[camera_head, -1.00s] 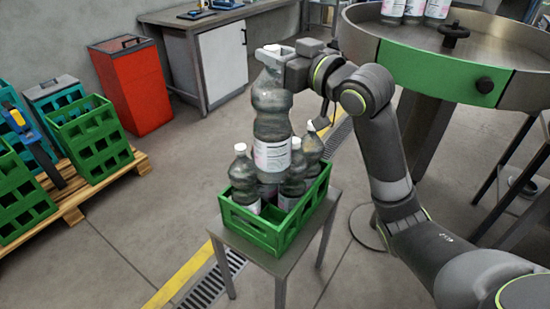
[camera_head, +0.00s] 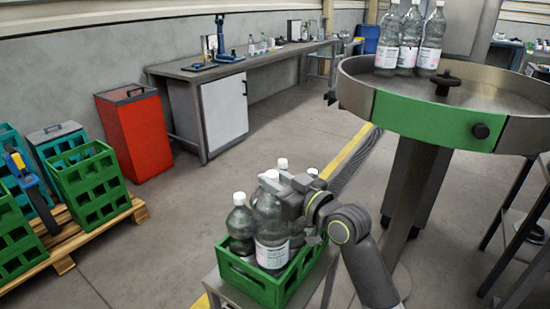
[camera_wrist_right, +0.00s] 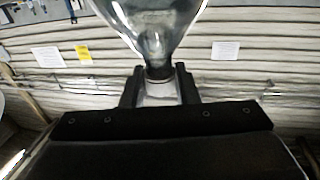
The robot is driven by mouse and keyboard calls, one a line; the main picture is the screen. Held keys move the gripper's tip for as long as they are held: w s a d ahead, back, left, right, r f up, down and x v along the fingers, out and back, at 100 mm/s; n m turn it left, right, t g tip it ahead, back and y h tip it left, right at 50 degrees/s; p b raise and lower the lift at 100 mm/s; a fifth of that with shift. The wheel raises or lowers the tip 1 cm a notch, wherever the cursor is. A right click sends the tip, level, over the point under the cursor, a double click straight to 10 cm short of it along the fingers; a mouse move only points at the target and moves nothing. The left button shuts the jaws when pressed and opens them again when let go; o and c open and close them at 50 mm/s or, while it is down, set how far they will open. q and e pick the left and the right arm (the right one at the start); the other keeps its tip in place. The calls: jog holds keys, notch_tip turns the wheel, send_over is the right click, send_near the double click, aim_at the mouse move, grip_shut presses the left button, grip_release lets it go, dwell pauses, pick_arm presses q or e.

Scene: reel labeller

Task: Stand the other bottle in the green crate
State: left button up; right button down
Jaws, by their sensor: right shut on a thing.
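A clear bottle (camera_head: 268,222) with a white label is upright in my right gripper (camera_head: 277,188), which is shut on its neck. The wrist view shows the neck (camera_wrist_right: 159,73) between the two fingers. The bottle's lower end is behind the near wall of the green crate (camera_head: 248,283); whether it touches the crate floor is hidden. Another bottle (camera_head: 239,222) stands in the crate to its left. White caps of further bottles (camera_head: 283,163) show behind, partly hidden by the held bottle and my gripper. My left gripper is not in view.
The crate sits on a small stand (camera_head: 232,295). A round metal table (camera_head: 360,90) with a green front panel and several bottles (camera_head: 410,40) stands at right. A red bin (camera_head: 135,135), a workbench (camera_head: 190,72) and a pallet (camera_head: 62,245) with crates lie beyond.

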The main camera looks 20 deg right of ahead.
aim_at(275, 216)
notch_tip(275, 216, down, 9)
jog(key=shift+f+b, duration=0.2)
jog(key=shift+b, duration=0.7)
jog(key=shift+f, duration=0.4)
jog(key=c, duration=1.5)
grip_release()
jog(key=shift+f, duration=0.3)
jog(key=o, duration=0.4)
jog(key=shift+s+r, duration=0.1)
jog(key=shift+s, duration=0.05)
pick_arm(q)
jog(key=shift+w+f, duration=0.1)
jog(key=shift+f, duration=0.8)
